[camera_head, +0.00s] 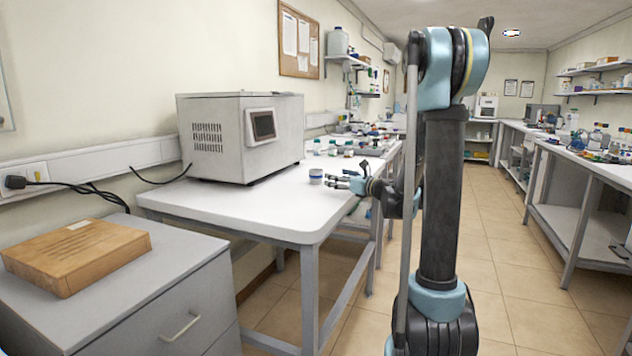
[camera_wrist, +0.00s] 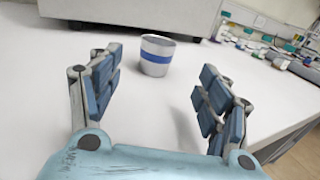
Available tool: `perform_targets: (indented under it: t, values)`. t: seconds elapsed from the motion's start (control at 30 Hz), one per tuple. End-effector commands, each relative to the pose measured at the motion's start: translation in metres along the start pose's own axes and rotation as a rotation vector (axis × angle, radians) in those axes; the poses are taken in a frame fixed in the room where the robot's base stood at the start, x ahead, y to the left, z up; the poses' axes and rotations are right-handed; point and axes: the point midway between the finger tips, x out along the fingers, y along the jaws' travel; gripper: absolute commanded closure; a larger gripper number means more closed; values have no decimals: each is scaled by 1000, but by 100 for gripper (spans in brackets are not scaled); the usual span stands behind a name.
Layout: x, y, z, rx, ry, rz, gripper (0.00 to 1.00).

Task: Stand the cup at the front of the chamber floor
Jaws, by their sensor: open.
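A small white cup with a blue band (camera_head: 316,176) stands upright on the white bench top, in front of the grey-white box machine. In the wrist view the cup (camera_wrist: 157,55) stands beyond and between my spread fingers, apart from both. My gripper (camera_head: 345,182) is open and empty, low over the bench to the right of the cup; its fingers (camera_wrist: 160,88) also show in the wrist view. The machine (camera_head: 243,137) has a small dark screen on its front. I see no open chamber in it, and no chamber floor shows.
The white bench top (camera_head: 258,212) is clear around the cup. Bottles and other small lab items (camera_head: 340,147) stand farther back on the bench. A wooden box (camera_head: 75,255) lies on a grey cabinet (camera_head: 150,310) at the left. A bulletin board (camera_head: 299,40) hangs behind.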

Motion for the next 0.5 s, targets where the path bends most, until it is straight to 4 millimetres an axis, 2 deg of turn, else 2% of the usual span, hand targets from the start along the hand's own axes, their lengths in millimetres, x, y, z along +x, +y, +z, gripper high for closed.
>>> perform_targets:
  t: [0.03,0.3,0.5]
  values:
    - [10,1,0,0,0,4,29]
    - [56,2,0,0,0,3,29]
    - [74,1,0,0,0,1,29]
